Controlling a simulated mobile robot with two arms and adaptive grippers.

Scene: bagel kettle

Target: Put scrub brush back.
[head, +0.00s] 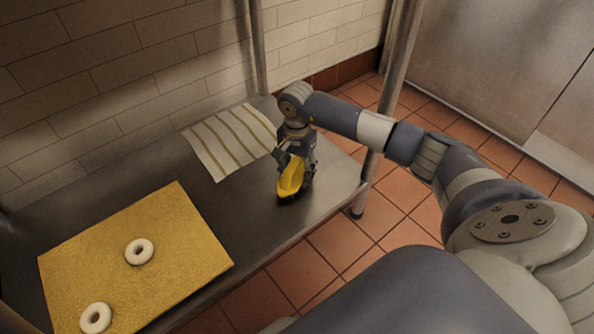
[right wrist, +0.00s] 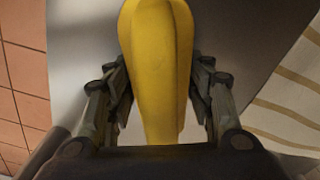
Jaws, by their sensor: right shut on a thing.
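The scrub brush (head: 291,178) has a yellow body with a dark underside. It is at the right end of the metal table, and I cannot tell whether it touches the top. My right gripper (head: 297,165) is shut on it from above. In the right wrist view the yellow scrub brush (right wrist: 160,70) fills the middle, between the two fingers of my right gripper (right wrist: 160,95). The fingertips are partly hidden beside the brush. My left gripper is not in view.
A striped cloth (head: 228,141) lies on the metal table (head: 170,170) behind and left of the brush. A yellow board (head: 180,235) with two white bagels (head: 139,252) lies at the left. A table leg (head: 385,110) stands right of my gripper. Bare metal separates board and brush.

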